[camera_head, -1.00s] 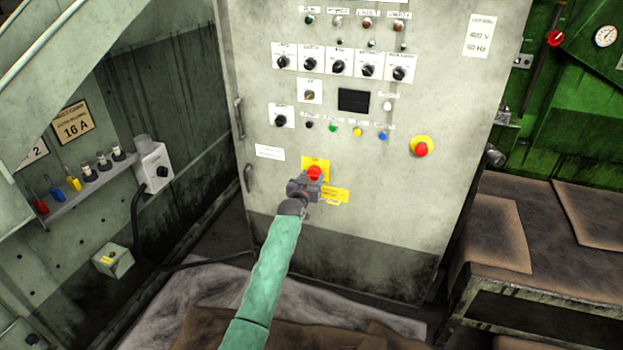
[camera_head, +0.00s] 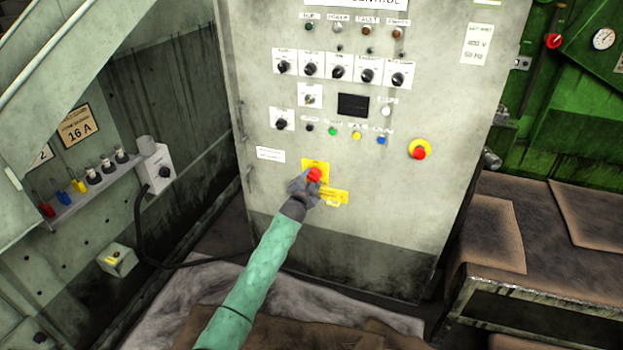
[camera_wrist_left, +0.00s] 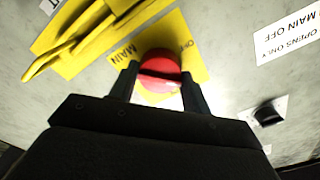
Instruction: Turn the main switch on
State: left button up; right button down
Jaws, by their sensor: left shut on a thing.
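The main switch is a red rotary knob (camera_head: 315,174) on a yellow plate (camera_head: 322,164), low on the front of the grey control cabinet (camera_head: 400,215). My left gripper (camera_head: 311,180) is at the knob. In the left wrist view, the two black fingers of the left gripper (camera_wrist_left: 160,85) are shut on the red knob (camera_wrist_left: 158,66), one on each side. The yellow plate (camera_wrist_left: 190,40) with "MAIN" lettering shows behind it. The knob's grip bar lies nearly across the picture there, slightly tilted. My right gripper is not in view.
A yellow hasp-like tag (camera_head: 335,198) sits just below the switch. Rows of black selector knobs (camera_head: 340,73) are above. A brown-covered bench (camera_head: 495,235) stands at the right.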

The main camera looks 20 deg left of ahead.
pick_arm(q)
jog(key=m, duration=0.3)
jog(key=shift+m, duration=0.8)
jog(key=m, duration=0.3)
jog(key=shift+m, duration=0.6)
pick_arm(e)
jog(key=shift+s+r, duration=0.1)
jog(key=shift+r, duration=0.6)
pick_arm(q)
jog(key=o, duration=1)
jog(key=shift+c, duration=0.2)
